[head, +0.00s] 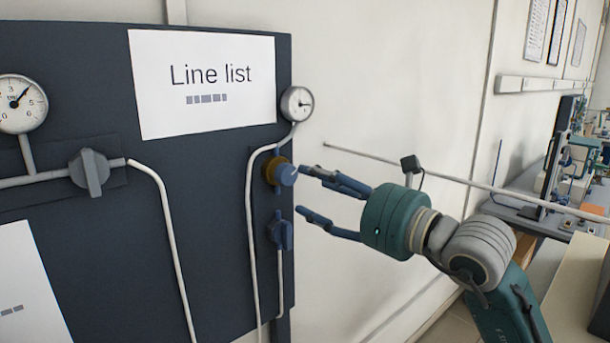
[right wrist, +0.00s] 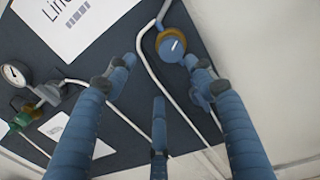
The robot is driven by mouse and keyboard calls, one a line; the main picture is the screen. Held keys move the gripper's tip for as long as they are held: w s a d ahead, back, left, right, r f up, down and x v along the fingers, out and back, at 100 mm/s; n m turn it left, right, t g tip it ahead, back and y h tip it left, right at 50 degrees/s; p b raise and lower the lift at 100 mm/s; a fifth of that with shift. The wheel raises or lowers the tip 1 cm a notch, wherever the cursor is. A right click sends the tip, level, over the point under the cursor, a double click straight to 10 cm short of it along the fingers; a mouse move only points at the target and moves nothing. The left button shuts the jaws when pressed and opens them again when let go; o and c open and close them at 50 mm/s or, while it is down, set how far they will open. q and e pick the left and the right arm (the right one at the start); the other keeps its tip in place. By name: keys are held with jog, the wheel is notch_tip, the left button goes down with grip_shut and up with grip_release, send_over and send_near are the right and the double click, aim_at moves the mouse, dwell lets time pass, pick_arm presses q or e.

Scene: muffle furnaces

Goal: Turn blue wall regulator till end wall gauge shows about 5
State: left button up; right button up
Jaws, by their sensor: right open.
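The blue regulator knob (head: 286,174) sits on a brass-coloured body near the right edge of the dark wall board. It also shows in the right wrist view (right wrist: 172,47), with a white mark on its face. The end wall gauge (head: 297,103) is above it; its needle appears to point right, but its numbers are too small to read. My right gripper (head: 303,192) is open and empty, its fingers pointing left at the board. The upper fingertip is close beside the knob; contact cannot be told. My left gripper is not in view.
A second blue valve handle (head: 281,233) is just below the regulator, near my lower finger. White pipes (head: 249,210) run down the board. A larger gauge (head: 20,103) and a grey valve handle (head: 90,172) are at left. A bench with equipment (head: 540,205) stands at right.

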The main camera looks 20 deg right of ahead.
aim_at(290, 173)
jog(key=shift+t+h, duration=0.3)
jog(key=shift+h, duration=0.3)
jog(key=p+x, duration=0.1)
jog(key=x, duration=0.2)
jog(key=d+p+x, duration=0.1)
jog(key=p+x, duration=0.1)
jog(key=x, duration=0.1)
jog(key=p+x, duration=0.1)
jog(key=x, duration=0.2)
jog(key=shift+w+d+r+p, duration=0.1)
jog(key=shift+w+p, duration=0.2)
jog(key=shift+w, duration=0.7)
jog(key=shift+a, duration=0.2)
jog(key=c, duration=1.1)
jog(key=shift+b, duration=0.85)
jog(key=shift+c, duration=0.2)
jog(key=shift+d, duration=0.1)
